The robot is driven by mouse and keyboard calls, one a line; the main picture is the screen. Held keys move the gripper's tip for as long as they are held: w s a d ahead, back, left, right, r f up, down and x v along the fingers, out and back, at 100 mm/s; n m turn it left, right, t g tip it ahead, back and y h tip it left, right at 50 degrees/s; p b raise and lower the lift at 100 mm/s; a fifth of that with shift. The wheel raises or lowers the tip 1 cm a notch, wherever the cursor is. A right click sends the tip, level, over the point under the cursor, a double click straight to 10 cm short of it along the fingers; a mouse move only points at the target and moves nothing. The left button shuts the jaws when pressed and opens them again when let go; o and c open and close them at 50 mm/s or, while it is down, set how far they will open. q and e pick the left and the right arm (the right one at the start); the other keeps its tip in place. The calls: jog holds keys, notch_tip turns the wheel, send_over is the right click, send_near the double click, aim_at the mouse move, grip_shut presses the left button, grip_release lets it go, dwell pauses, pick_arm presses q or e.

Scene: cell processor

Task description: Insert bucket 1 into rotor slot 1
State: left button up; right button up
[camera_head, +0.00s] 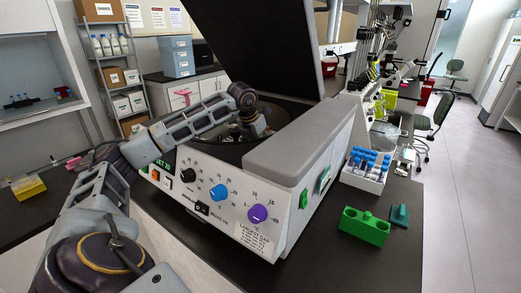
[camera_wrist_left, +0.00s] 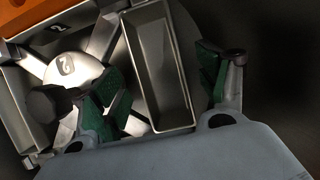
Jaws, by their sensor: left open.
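In the left wrist view, a grey, empty, open-topped rectangular metal bucket (camera_wrist_left: 158,62) lies between the two green-padded fingers of my left gripper (camera_wrist_left: 162,85). The fingers are open, one on each side of it; I cannot tell whether they touch it. No number shows on this bucket. The bright metal rotor (camera_wrist_left: 92,68), with a "2" on its plate, is beside and beneath it. I cannot tell whether the bucket is fully seated in a slot. In the head view my left arm reaches over the centrifuge (camera_head: 235,185) into its round bowl, where the bucket is hidden. My right gripper is out of view.
The dark lid (camera_head: 255,45) stands open behind the bowl. A white rack of blue-capped tubes (camera_head: 365,172), a green block (camera_head: 364,227) and a small teal piece (camera_head: 400,215) are on the bench at right. An orange part (camera_wrist_left: 40,12) lies at upper left in the wrist view.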

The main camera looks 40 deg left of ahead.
pick_arm(q)
jog(key=v, duration=0.9)
jog(key=shift+r, duration=0.1)
dwell(0.7)
